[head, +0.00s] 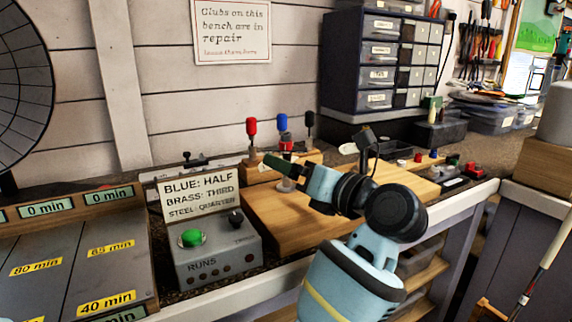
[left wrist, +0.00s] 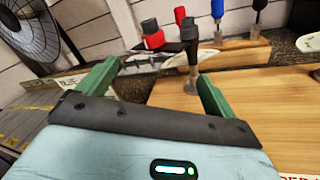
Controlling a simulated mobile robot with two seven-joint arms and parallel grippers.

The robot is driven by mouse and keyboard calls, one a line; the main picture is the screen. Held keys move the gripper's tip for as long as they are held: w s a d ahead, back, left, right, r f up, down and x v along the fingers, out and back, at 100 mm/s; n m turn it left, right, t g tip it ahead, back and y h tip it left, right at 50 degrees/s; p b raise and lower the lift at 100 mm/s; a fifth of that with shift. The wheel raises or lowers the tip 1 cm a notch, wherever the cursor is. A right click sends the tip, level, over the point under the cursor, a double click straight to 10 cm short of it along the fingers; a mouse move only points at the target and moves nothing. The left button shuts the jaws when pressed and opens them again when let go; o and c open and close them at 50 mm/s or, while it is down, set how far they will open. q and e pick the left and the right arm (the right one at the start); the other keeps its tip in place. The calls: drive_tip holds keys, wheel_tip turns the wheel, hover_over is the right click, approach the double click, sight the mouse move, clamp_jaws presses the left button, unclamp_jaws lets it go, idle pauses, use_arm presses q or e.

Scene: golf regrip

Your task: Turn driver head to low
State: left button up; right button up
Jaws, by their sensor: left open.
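An upright metal post with a black top (left wrist: 190,60) stands on the wooden board (left wrist: 250,110). A red-and-black cylinder (left wrist: 152,39) sits beside its top, near the left finger. I cannot tell for sure which part is the driver head or how it is set. My left gripper (left wrist: 156,72) is open, with its green fingers apart and the post beyond them, towards the right finger. In the head view the left gripper (head: 280,168) is over the back left of the board (head: 285,222), partly hiding the post. The right gripper is not in view.
A rack holds red (head: 251,127), blue (head: 282,122) and black (head: 309,118) handled tools behind the board. A grey control box (head: 215,255) with a green button stands left. A drawer cabinet (head: 385,55) stands behind. Small parts lie on the bench at right.

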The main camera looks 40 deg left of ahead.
use_arm(q)
drive_tip(key=shift+w+a, duration=0.15)
drive_tip(key=shift+a, duration=0.65)
drive_tip(key=shift+w+a, duration=0.1)
drive_tip(key=shift+a, duration=0.65)
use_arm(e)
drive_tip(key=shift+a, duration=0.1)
